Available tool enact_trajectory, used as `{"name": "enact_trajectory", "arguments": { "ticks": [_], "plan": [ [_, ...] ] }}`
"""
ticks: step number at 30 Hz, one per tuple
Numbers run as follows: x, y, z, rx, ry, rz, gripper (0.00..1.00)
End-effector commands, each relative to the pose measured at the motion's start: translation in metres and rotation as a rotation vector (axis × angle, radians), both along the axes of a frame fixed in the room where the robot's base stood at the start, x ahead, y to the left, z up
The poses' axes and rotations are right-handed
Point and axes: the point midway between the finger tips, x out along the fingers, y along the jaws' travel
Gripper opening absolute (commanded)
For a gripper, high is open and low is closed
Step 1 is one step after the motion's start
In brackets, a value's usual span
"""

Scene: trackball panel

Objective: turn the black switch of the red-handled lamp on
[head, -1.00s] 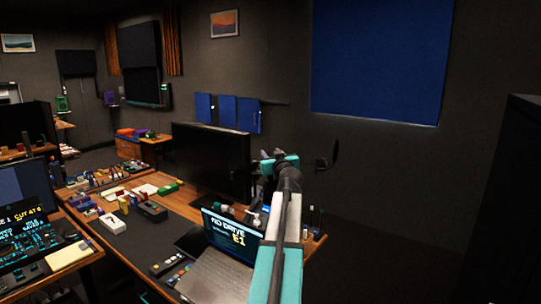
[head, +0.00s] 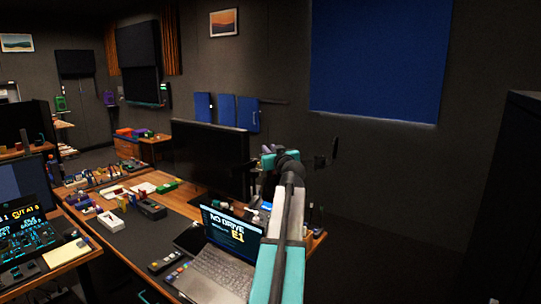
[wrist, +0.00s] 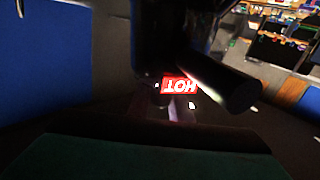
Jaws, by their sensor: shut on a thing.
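A dark lamp-like body (wrist: 160,40) fills the upper middle of the wrist view. A thick black cylinder (wrist: 238,88) juts from it to the lower right. A red label (wrist: 180,86) reading "HOT" upside down sits beside the cylinder. My gripper (wrist: 178,108) is at the dark middle of the wrist view, shut on a dark part close under the label. Shadow hides its fingertips, and I cannot tell which part it holds. I cannot make out a red handle or the switch's position.
A black monitor (head: 210,160) stands on the wooden desk left of my arm. An open laptop (head: 225,260) sits in front of it. Small objects crowd the desk's left part. A blue wall panel (head: 380,60) hangs behind; the floor at the right looks clear.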

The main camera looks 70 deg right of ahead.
Motion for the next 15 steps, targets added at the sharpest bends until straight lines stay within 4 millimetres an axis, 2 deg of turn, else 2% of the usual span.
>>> {"name": "enact_trajectory", "arguments": {
  "ticks": [15],
  "plan": [
    [0.0032, 0.0012, -0.0037, 0.008, 0.003, 0.128, 0.0]
  ]
}}
